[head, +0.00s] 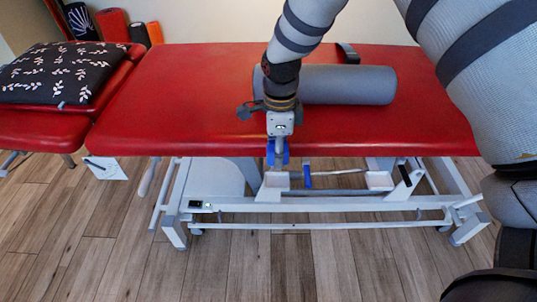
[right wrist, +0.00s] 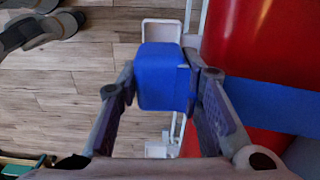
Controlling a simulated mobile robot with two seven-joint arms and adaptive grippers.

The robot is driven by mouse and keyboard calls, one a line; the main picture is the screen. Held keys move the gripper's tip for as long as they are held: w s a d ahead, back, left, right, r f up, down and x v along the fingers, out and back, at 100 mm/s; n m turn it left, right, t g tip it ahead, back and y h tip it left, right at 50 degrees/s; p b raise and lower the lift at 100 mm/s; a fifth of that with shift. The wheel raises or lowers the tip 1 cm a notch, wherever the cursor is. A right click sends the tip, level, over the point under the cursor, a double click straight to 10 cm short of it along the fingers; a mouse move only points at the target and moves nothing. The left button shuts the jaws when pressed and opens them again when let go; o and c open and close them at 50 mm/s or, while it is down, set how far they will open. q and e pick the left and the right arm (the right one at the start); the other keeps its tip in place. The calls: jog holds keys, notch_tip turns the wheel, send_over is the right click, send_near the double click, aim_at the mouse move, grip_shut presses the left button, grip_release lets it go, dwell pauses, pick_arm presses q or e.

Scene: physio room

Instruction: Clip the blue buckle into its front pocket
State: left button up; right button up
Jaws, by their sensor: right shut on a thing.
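The blue buckle (right wrist: 163,78) is a block between the two fingers of my right gripper (right wrist: 164,88) in the right wrist view. In the head view my right gripper (head: 278,150) points down at the couch's front edge, with blue of the buckle (head: 271,155) at its fingertips. Below it, a white open-topped pocket (head: 275,181) sits on the couch's front side. A second white pocket (head: 379,181) is farther right. The buckle appears above the left pocket, but I cannot tell the gap. A white rim (right wrist: 146,28) shows beyond the buckle in the wrist view. My left gripper is not in view.
The red couch (head: 190,90) carries a grey roll (head: 345,85) and, on its left section, a dark patterned cushion (head: 65,75). A blue strip (head: 307,177) stands between the pockets. A blue band (right wrist: 265,100) crosses red padding in the wrist view. The front floor is clear.

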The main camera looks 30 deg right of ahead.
jog(key=shift+d+f+m, duration=0.1)
jog(key=shift+f+m, duration=0.2)
jog(key=b, duration=0.3)
send_over(277, 183)
notch_tip(277, 183, down, 6)
jog(key=shift+f, duration=0.15)
jog(key=shift+w+f, duration=0.1)
jog(key=shift+f, duration=0.7)
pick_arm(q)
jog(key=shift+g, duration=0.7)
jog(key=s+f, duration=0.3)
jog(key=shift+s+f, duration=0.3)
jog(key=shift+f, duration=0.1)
pick_arm(e)
jog(key=shift+f, duration=0.15)
jog(key=o, duration=1.3)
jog(key=shift+c, duration=0.2)
